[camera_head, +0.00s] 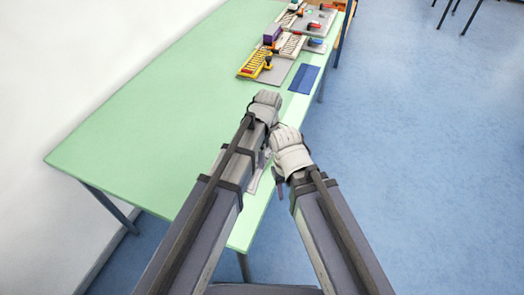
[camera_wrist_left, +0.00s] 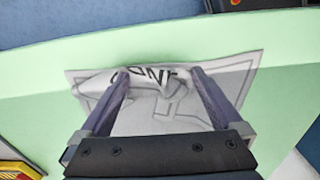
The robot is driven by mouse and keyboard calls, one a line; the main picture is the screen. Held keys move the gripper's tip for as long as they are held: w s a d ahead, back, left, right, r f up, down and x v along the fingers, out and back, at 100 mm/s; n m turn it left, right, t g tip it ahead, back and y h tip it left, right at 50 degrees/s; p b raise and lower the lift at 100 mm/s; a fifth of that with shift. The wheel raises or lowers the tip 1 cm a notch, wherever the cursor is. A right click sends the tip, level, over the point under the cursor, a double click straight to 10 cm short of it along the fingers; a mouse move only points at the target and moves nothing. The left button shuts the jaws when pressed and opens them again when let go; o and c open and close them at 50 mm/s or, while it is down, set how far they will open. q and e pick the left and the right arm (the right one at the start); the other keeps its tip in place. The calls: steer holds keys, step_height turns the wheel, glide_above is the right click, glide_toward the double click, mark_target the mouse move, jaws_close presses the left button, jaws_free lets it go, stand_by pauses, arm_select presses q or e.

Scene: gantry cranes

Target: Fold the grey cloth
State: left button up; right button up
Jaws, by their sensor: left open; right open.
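The grey cloth (camera_wrist_left: 165,115) lies on the green table in the left wrist view, pale grey with darker grey outlines and dark lettering. Its edge at the top of that view looks raised or curled, with the lettering on it. In the head view only a small strip of the cloth (camera_head: 256,176) shows between my arms. My left gripper (camera_wrist_left: 158,74) is open, its two fingers over the cloth near the lettered edge; I cannot tell whether they touch it. My right gripper (camera_head: 279,183) is open beside the table's right edge, lower in the head view, its fingers partly hidden.
The green table (camera_head: 135,130) is bare on its left. Toward its far end are a yellow crane part (camera_head: 256,64), a purple block (camera_head: 272,34) and a blue mat (camera_head: 303,79). More crane parts (camera_head: 315,22) stand behind. Blue floor lies to the right.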

arm_select(q)
steer(key=shift+s+d, duration=0.35)
steer(key=shift+d, duration=0.55)
step_height(320, 180, up, 9)
steer(key=p, duration=0.9)
steer(key=shift+a, duration=0.1)
steer(key=s+a+m, duration=0.4)
steer(key=a+m, duration=0.3)
steer(key=a, duration=0.2)
steer(key=s+a+m, duration=0.4)
steer(key=a+m, duration=0.3)
steer(key=a, duration=0.1)
steer(key=s+d+m+y, duration=0.1)
steer(key=s+d+m, duration=0.2)
steer(key=d, duration=0.7)
steer(key=shift+s+m, duration=0.3)
steer(key=shift+s, duration=1.05)
